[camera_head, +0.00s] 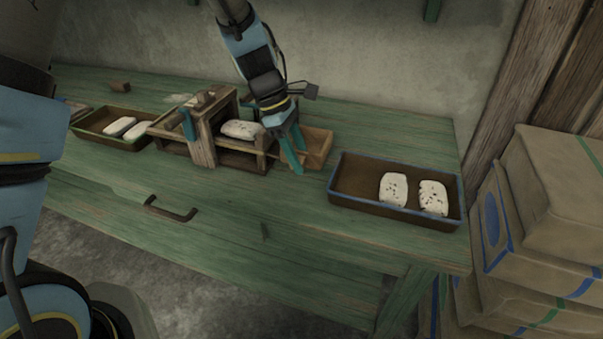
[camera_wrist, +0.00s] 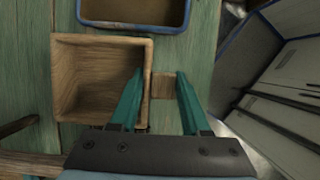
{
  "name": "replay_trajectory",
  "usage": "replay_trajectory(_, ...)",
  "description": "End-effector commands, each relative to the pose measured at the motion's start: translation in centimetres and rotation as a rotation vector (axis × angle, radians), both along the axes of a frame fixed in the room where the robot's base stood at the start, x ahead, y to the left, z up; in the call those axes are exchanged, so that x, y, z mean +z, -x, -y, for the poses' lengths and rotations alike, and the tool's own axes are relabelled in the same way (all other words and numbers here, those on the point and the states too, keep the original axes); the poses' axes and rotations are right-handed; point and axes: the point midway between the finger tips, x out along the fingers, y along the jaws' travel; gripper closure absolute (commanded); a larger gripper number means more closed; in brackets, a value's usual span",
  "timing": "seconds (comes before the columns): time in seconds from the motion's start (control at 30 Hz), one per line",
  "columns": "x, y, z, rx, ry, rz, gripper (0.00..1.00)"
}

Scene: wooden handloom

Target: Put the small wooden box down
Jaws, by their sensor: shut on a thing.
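The small wooden box (camera_head: 319,146) is open-topped, plain and empty inside. It stands upright between the wooden frame and the blue-rimmed tray, at or just above the green bench; the head view does not show clearly whether it touches. In the wrist view the box (camera_wrist: 95,80) lies left of centre, with a small wooden block (camera_wrist: 163,85) beside its right wall, seemingly its handle. My gripper (camera_head: 295,156) points down at the box, partly hiding it. In the wrist view my gripper's teal fingers (camera_wrist: 160,88) flank this block, shut on it.
The blue-rimmed tray (camera_head: 395,214) on the right holds two speckled white pieces. The wooden frame (camera_head: 203,150), bearing a white piece, stands close on the left. A green-rimmed tray (camera_head: 88,127) lies farther left. Cartons (camera_head: 550,215) are stacked at the right. The bench front (camera_head: 255,200) is clear.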

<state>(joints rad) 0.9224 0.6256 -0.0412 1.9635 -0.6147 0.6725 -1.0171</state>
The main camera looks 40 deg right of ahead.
Motion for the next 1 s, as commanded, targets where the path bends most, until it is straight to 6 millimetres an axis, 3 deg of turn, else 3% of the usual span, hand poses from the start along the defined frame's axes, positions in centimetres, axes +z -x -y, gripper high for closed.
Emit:
replay_trajectory(0.5, -5.5, 0.0, 0.0, 0.0, 0.001, -0.001, 1.0)
replay_trajectory(0.83, -5.8, 0.0, 0.0, -0.001, 0.002, 0.0, 1.0)
replay_trajectory(0.87, -5.8, 0.0, 0.0, -0.001, 0.002, 0.0, 0.52)
replay_trajectory(1.0, -5.8, 0.0, 0.0, -0.001, 0.002, 0.0, 0.37)
